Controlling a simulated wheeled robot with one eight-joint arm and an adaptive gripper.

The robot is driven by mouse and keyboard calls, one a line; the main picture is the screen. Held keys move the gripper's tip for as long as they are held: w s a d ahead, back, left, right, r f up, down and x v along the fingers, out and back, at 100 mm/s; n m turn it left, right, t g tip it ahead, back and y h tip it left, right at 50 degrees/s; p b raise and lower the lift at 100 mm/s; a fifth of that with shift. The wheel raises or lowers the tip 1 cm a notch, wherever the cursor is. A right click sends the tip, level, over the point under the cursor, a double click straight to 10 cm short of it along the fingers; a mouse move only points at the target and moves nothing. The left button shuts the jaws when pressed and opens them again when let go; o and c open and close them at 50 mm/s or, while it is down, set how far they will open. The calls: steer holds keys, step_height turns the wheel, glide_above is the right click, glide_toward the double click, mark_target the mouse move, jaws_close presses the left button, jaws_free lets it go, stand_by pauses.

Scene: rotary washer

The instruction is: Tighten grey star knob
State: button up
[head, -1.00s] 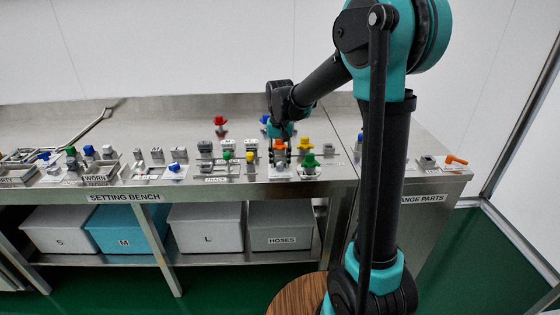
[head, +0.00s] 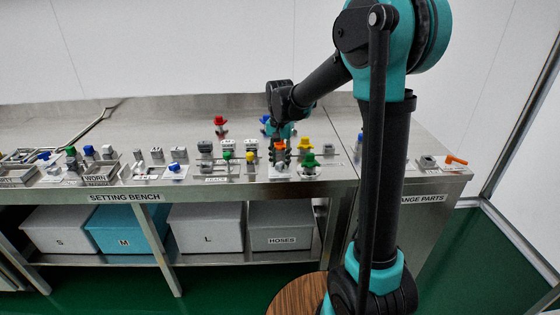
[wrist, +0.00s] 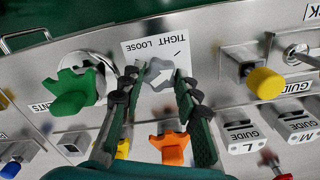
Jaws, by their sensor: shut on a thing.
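The grey star knob (wrist: 157,76) sits between the fingertips of my gripper (wrist: 155,86) in the wrist view. A white arrow on its face points to the upper right in that view. Behind it is a white plate (wrist: 135,52) marked TIGHT and LOOSE, with a short dark mark near its right side. My gripper is shut on the knob, with one dark finger on each side. In the head view my gripper (head: 281,152) reaches down to the bench front; the knob there is too small and covered to make out clearly.
A green star knob (wrist: 80,92) is close on the left in the wrist view. An orange knob (wrist: 172,148) lies just below the fingers. A yellow knob (wrist: 265,82) and guide blocks (wrist: 243,130) stand to the right. The steel bench (head: 60,128) holds several other fittings.

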mark_target(280, 163)
steer(key=o, duration=1.1)
steer(key=shift+o, duration=0.2)
step_height(280, 163, up, 12)
steer(key=s+d+f+n+t, duration=0.2)
steer(key=s+d+f, duration=0.5)
steer(key=s+f, duration=0.3)
steer(key=s+d+f+n+t, duration=0.2)
steer(key=s+d+f, duration=0.5)
steer(key=s+f, duration=0.3)
steer(key=s, duration=0.3)
steer(key=shift+d+n, duration=0.3)
